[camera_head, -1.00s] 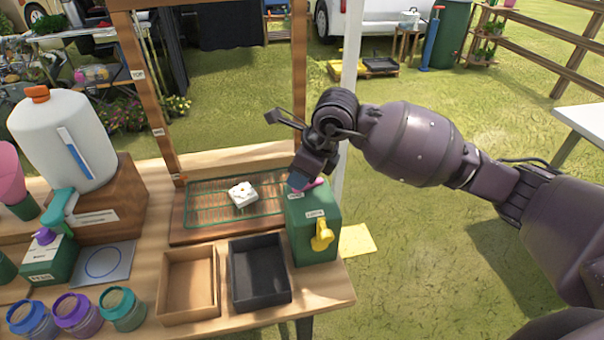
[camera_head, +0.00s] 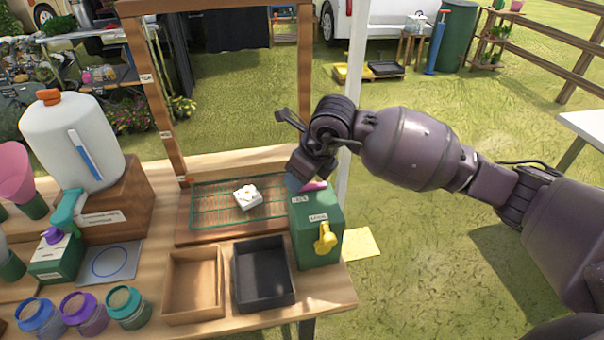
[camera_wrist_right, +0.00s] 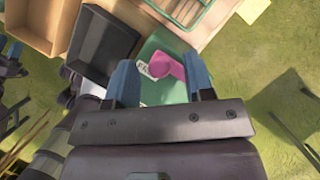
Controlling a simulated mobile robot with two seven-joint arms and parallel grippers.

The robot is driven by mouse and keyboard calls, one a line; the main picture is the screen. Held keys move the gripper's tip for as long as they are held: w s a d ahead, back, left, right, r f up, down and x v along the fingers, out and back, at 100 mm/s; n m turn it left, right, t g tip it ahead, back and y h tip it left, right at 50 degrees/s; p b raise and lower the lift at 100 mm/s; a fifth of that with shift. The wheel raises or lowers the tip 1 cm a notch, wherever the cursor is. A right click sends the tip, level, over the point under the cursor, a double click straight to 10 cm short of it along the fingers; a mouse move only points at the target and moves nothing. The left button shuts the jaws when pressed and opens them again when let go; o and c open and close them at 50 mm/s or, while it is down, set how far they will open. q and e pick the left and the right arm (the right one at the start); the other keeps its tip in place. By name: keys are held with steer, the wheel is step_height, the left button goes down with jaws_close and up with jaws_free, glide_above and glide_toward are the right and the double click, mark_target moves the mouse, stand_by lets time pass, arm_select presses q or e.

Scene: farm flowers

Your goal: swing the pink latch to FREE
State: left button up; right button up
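The pink latch (camera_wrist_right: 168,68) lies on top of the green box (camera_head: 319,232), beside a small white label (camera_wrist_right: 145,70) that I cannot fully read. In the head view only a bit of the latch (camera_head: 314,186) shows below my right gripper (camera_head: 300,180). In the right wrist view the right gripper's blue fingers (camera_wrist_right: 164,82) are apart, one on each side of the latch, with nothing gripped between them. I cannot tell whether a finger touches the latch. A yellow knob (camera_head: 325,238) sits on the box's front. My left gripper is not in view.
A black tray (camera_head: 290,277) and a wooden tray (camera_head: 193,312) stand left of the green box. A mesh-topped board (camera_head: 185,233) with a white block (camera_head: 248,197) is behind them. A wooden post (camera_head: 305,100) rises close behind my right gripper. Open grass lies to the right.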

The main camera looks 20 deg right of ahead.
steer(key=shift+d+r, duration=0.1)
steer(key=shift+r, duration=0.15)
steer(key=v, duration=1)
steer(key=shift+r, duration=0.1)
